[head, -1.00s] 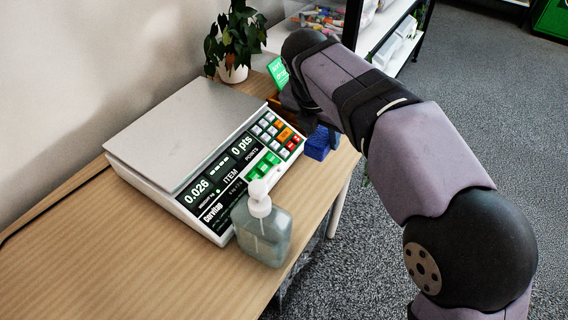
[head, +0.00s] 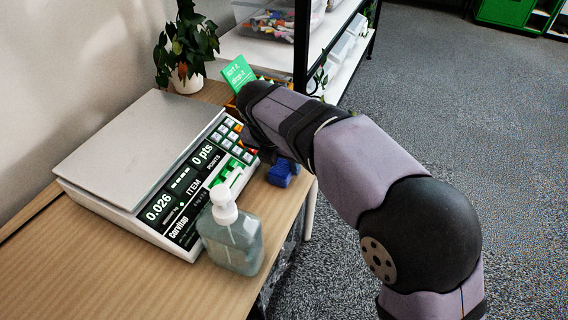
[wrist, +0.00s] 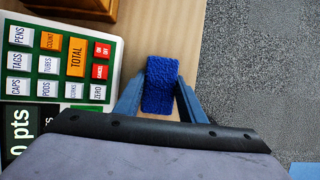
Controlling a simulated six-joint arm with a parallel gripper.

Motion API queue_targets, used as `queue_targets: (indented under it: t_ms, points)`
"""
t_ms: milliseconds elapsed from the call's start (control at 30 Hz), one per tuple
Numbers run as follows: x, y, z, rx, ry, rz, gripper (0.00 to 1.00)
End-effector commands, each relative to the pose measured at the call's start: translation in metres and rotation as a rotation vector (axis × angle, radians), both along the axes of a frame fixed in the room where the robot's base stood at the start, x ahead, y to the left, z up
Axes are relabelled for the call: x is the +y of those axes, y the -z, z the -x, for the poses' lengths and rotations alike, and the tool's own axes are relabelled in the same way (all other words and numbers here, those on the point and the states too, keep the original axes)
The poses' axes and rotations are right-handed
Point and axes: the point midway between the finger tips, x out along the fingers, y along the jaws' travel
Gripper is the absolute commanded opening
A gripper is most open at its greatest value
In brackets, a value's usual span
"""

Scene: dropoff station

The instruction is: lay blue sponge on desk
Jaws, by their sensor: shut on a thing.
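The blue sponge (wrist: 161,82) is a small textured block between the two fingers of my gripper (wrist: 160,97) in the wrist view. My gripper is shut on it. In the head view the sponge (head: 279,174) shows just past my arm, right of the scale, near the right edge of the wooden desk (head: 120,275). My arm hides most of the gripper there. The sponge is over the desk; I cannot tell whether its underside touches the top.
The white scale (head: 140,140) with its keypad stands left of my gripper. A soap dispenser (head: 232,240) stands in front, near the desk edge. A potted plant (head: 185,50), a green sign (head: 238,73) and an orange-brown box (wrist: 80,8) are behind. Bare desk lies front left.

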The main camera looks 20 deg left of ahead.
Motion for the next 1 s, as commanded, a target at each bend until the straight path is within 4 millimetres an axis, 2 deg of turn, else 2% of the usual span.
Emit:
queue_targets:
  t_ms: [333, 367, 433, 767, 1000]
  points:
    - [0.0, 0.002, 0.0, 0.0, -0.001, 0.001, 0.19]
    - [0.0, 0.002, 0.0, 0.0, -0.001, 0.001, 0.39]
    - [0.0, 0.002, 0.0, 0.0, 0.0, 0.0, 0.55]
    - [0.0, 0.001, 0.0, -0.001, 0.0, 0.0, 0.55]
    - [0.001, -0.017, 0.006, -0.002, -0.001, -0.002, 0.55]
